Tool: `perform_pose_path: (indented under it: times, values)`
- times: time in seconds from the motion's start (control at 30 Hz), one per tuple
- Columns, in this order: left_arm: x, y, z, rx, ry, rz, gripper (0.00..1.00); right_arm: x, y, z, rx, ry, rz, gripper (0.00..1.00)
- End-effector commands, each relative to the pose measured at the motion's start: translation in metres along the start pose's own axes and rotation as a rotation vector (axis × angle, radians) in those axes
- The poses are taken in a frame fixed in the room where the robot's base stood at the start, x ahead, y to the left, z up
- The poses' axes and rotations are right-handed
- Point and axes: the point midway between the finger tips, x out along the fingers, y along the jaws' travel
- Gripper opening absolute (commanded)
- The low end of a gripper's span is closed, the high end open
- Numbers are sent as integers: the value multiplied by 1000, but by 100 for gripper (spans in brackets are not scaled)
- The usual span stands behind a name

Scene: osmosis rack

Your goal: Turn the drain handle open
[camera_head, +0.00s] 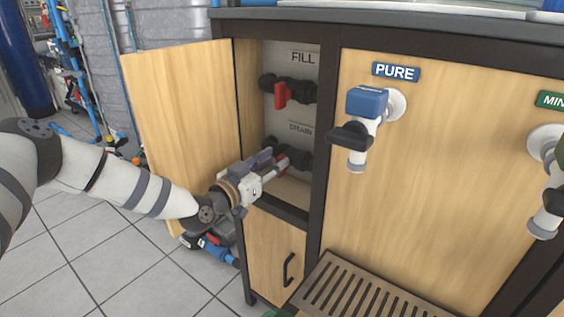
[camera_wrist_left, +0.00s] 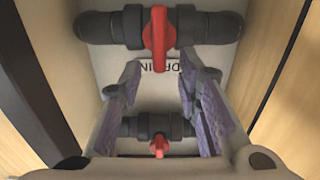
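The drain valve is a dark fitting with a red handle, low inside the open cabinet compartment under the DRAIN label (camera_head: 300,129). In the head view, my left gripper (camera_head: 276,165) reaches into the compartment at this valve and partly hides its handle. In the left wrist view, the gripper's two purple-grey fingers (camera_wrist_left: 160,88) are spread apart. The red drain handle (camera_wrist_left: 158,146) shows between them, lower in the picture, with a gap on both sides. My right gripper is not in view.
The fill valve's red handle (camera_head: 282,95) hangs above the drain valve. The open wooden door (camera_head: 185,120) is on the left, and a dark frame post bounds the compartment on the right. The blue PURE tap (camera_head: 367,102) juts out farther right. A slatted grate (camera_head: 365,290) lies below.

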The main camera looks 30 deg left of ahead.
Motion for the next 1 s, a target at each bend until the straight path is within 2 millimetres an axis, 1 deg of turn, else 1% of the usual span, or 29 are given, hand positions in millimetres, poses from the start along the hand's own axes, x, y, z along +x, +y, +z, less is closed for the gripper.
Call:
perform_pose_path:
  times: [0.03, 0.1, 0.2, 0.47, 0.5, 0.57, 0.6, 0.63, 1.0]
  values:
    - [9, 1, 3, 1, -1, 1, 31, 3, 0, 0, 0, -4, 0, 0]
    - [20, 0, 3, 2, -1, 1, 31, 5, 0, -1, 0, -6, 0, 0]
    - [28, 0, 2, 0, -2, 0, 31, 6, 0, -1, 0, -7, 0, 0]
    - [31, 0, 0, -2, -1, 0, 31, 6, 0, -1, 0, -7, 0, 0]
    - [31, 0, 0, -2, -1, 0, 26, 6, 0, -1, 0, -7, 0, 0]
    - [31, 0, 0, -1, -2, 0, 13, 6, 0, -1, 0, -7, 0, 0]
    - [31, 0, 0, -1, -2, 0, 4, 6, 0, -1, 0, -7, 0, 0]
    - [31, 0, 0, -1, -2, 0, 0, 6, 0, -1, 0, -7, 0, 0]
    - [31, 0, 1, -27, -3, 0, 0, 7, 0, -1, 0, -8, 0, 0]
